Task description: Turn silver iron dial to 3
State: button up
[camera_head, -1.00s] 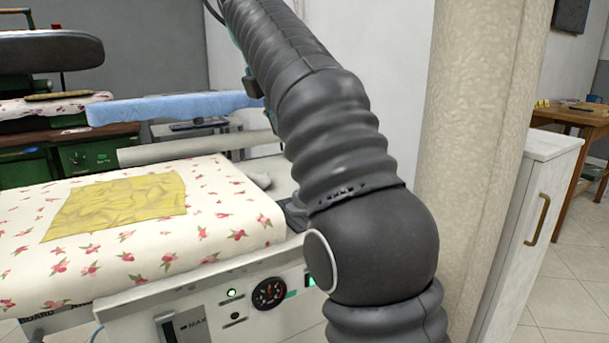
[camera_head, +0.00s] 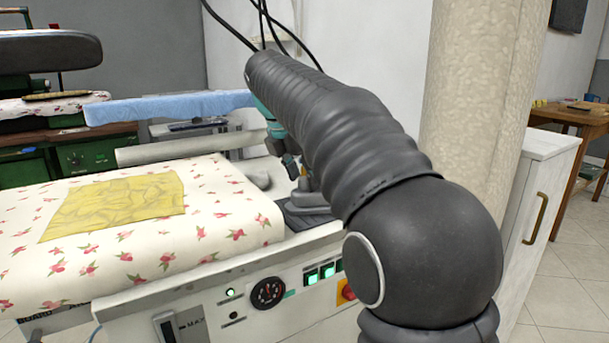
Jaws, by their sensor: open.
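A grey, silver-looking iron (camera_head: 308,202) sits on a dark rest (camera_head: 300,219) at the right end of the ironing table. My arm covers its right part, and its dial cannot be made out. My gripper (camera_head: 291,166) shows small and partly hidden beside my arm, just above and to the left of the iron. It is open, with nothing seen between its fingers. Whether it touches the iron cannot be told.
The ironing table has a floral cover (camera_head: 110,262) with a yellow cloth (camera_head: 118,203) on it. A pillar (camera_head: 480,110) and white cabinet (camera_head: 540,180) stand at the right.

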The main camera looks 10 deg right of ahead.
jog(key=shift+c, duration=0.3)
grip_shut()
jog(key=m, duration=0.2)
jog(key=m+g, duration=0.2)
jog(key=m, duration=0.1)
jog(key=shift+w+a+m+h, duration=0.1)
jog(key=shift+w+m+h, duration=0.2)
jog(key=shift+h, duration=0.1)
jog(key=shift+w+m+g, duration=0.1)
jog(key=shift+m+g, duration=0.9)
jog(key=shift+m, duration=1.5)
jog(key=shift+o, duration=0.3)
grip_release()
